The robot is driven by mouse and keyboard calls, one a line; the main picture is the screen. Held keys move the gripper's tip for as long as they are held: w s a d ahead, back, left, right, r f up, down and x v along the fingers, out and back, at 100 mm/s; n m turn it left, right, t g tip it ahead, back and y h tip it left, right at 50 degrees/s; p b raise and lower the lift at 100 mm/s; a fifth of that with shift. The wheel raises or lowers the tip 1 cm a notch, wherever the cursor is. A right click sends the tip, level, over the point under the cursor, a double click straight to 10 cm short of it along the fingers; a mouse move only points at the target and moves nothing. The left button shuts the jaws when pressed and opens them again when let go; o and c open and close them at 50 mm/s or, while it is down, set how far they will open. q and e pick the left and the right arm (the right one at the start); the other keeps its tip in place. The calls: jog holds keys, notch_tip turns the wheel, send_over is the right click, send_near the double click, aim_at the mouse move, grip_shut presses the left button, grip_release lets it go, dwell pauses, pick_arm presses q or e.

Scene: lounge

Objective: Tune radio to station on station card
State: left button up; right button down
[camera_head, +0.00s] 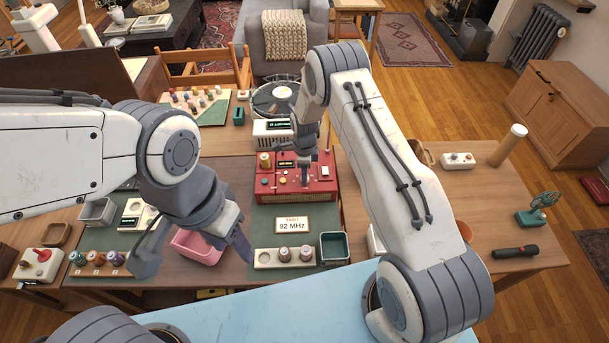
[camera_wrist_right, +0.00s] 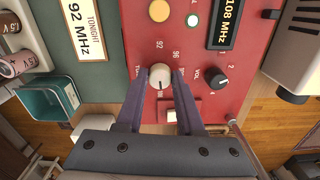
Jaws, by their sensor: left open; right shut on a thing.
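The red radio (camera_head: 265,190) stands on the table; it also fills the middle of the right wrist view (camera_wrist_right: 205,110). Its display (camera_wrist_right: 230,22) reads 108 MHz. My right gripper (camera_wrist_right: 160,85) points down at the radio's front panel and is shut on the cream tuning knob (camera_wrist_right: 160,72), with marks 92 and 96 beside it. The station card (camera_head: 293,225) lies in front of the radio and reads 92 MHz; it also shows in the right wrist view (camera_wrist_right: 84,30). My left gripper (camera_head: 195,255) is open and empty, above the table near a pink bin.
The pink bin (camera_head: 190,252) is beneath my left gripper. A black VOL knob (camera_wrist_right: 217,81) and a cream-and-red switch (camera_wrist_right: 180,108) sit close to the held knob.

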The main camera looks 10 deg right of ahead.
jog(key=n+b, duration=0.2)
jog(key=n, duration=0.1)
jog(key=shift+f+b, duration=0.15)
jog(key=shift+b, duration=0.15)
jog(key=n+b, duration=0.2)
jog(key=n, duration=0.2)
jog(key=shift+n+b, duration=0.3)
jog(key=shift+n, duration=0.1)
jog(key=n+b, duration=0.1)
jog(key=n, duration=0.2)
jog(key=shift+n+b, duration=0.3)
jog(key=n+b, duration=0.1)
jog(key=n, duration=0.3)
jog(key=shift+n, duration=0.3)
jog(key=n+b, duration=0.1)
jog(key=n, duration=0.3)
jog(key=shift+b, duration=0.3)
jog(key=n, duration=0.5)
jog(key=shift+r+b, duration=0.2)
jog(key=shift+b, duration=0.2)
jog(key=n, duration=0.5)
jog(key=shift+w+b, duration=0.1)
jog(key=shift+b, duration=0.25)
jog(key=n, duration=0.4)
jog(key=shift+n, duration=0.3)
